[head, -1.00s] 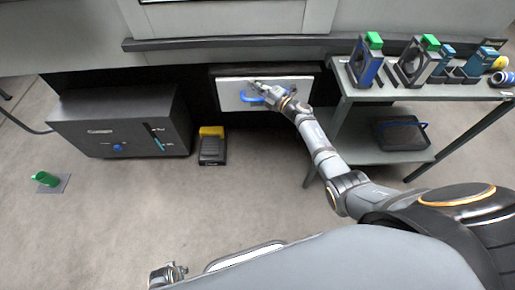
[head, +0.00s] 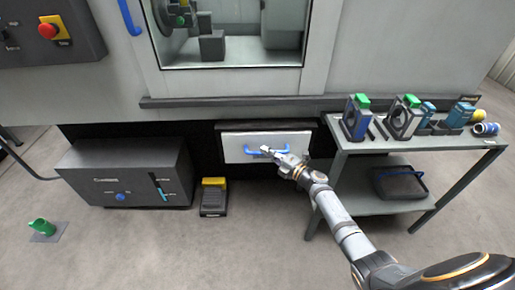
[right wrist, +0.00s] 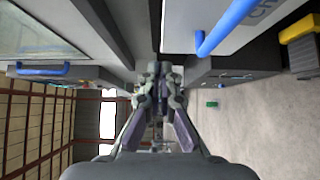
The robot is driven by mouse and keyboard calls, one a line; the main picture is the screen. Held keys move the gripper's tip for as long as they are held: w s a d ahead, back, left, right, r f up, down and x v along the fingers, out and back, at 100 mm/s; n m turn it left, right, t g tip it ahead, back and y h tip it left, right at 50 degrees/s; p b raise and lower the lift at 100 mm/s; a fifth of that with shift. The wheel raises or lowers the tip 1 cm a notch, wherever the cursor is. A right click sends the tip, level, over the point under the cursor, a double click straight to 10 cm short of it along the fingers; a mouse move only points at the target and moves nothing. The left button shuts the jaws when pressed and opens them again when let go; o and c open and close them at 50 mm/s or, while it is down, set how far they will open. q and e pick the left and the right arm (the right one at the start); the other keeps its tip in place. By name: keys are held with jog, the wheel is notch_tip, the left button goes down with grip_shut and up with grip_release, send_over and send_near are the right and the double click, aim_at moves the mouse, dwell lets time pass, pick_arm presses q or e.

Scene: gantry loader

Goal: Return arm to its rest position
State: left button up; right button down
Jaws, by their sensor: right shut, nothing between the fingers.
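My right gripper (head: 268,151) is shut and empty in front of the white drawer (head: 233,148) under the machine. In the head view its tips overlap the drawer's blue handle (head: 284,148). In the right wrist view the shut fingers (right wrist: 158,72) point ahead, and the blue handle (right wrist: 232,22) lies up and to the right, apart from them. My right arm reaches in from the lower right of the head view. My left gripper is out of view.
A grey bench (head: 345,146) with several fixtures and a dark tray (head: 398,184) on its lower shelf stands right of the arm. A dark box (head: 125,172) and a yellow-black pedal (head: 214,197) are at left.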

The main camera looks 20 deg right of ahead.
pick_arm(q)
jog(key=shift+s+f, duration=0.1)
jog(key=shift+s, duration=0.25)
pick_arm(e)
jog(key=v, duration=0.4)
jog(key=shift+s+d+f, duration=0.2)
jog(key=shift+d+f, duration=0.1)
